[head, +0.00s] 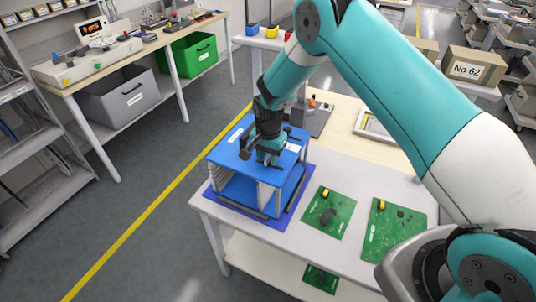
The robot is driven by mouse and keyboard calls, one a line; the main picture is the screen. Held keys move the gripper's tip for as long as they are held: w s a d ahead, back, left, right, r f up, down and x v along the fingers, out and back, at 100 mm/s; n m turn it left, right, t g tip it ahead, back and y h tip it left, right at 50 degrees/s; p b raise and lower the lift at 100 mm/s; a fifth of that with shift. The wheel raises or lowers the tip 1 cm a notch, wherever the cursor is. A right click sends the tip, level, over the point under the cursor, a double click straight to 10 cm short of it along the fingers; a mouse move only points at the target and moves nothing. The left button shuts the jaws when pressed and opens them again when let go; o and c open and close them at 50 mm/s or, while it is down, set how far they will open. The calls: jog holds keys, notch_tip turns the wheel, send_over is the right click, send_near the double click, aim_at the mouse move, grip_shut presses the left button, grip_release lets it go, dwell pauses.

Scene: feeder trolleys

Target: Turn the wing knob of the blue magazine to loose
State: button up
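The blue magazine (226,147) is a box-like rack with a blue top plate, an open front and a blue floor. It stands upright on a blue mat (282,222) at the left end of the white table. My gripper (268,161) points down at the right part of the top plate, close above it or touching it. The gripper's dark body and fingers cover that spot. I cannot make out the wing knob or its position, nor whether the fingers are open or shut.
Two green circuit boards (342,210) (382,238) lie on the table right of the magazine. Another board (320,278) is on the lower shelf. A carton marked No 62 (468,70) stands at the back right. A bench (150,47) stands across the aisle at left.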

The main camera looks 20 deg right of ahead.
grip_shut()
jog(key=shift+b, duration=0.3)
jog(key=n+b, duration=0.2)
jog(key=shift+f+n, duration=0.15)
jog(key=shift+n, duration=0.25)
jog(key=n+b, duration=0.4)
jog(key=n, duration=0.1)
jog(key=shift+n, duration=0.3)
jog(key=n+b, duration=0.2)
jog(key=n, duration=0.3)
jog(key=shift+r+n+b, duration=0.2)
jog(key=shift+n+b, duration=0.55)
jog(key=shift+n, duration=1.55)
